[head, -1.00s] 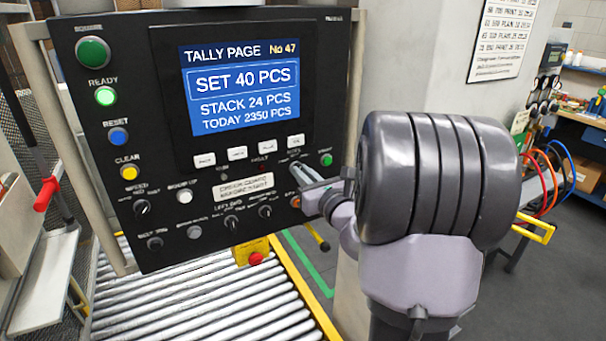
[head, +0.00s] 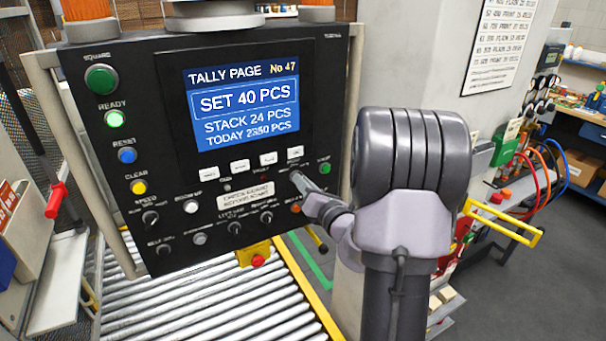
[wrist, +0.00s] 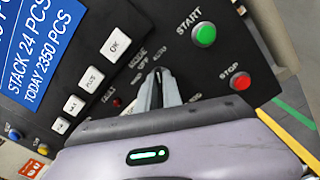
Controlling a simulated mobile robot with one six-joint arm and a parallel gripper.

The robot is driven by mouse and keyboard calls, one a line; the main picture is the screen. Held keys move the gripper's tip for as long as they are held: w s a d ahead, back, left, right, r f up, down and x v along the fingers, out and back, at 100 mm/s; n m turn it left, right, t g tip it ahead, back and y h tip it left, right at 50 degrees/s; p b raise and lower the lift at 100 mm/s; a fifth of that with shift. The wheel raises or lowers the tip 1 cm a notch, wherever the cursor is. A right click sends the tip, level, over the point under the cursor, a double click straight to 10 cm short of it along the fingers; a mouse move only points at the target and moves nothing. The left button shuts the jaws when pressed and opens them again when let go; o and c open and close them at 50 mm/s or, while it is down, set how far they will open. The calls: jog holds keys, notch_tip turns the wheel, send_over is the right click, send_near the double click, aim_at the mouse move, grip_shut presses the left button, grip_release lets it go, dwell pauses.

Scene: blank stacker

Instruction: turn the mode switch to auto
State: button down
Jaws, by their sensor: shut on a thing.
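The black control panel (head: 180,185) fills the left half of the head view. The printed labels MODE, OFF and AUTO (wrist: 161,53) show around the fingertips, with AUTO on the right. The knob's own pointer is hidden, so its setting cannot be read.
The green start button (wrist: 204,34) and red stop button (wrist: 240,81) are close to the right of the fingers. White keys (wrist: 115,43) lie to the left. A roller conveyor (head: 210,300) runs below the panel.

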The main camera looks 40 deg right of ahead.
jog(key=shift+m+p, duration=1)
jog(key=shift+m, duration=0.1)
jog(key=c, duration=1.5)
grip_release()
jog(key=shift+s, duration=0.1)
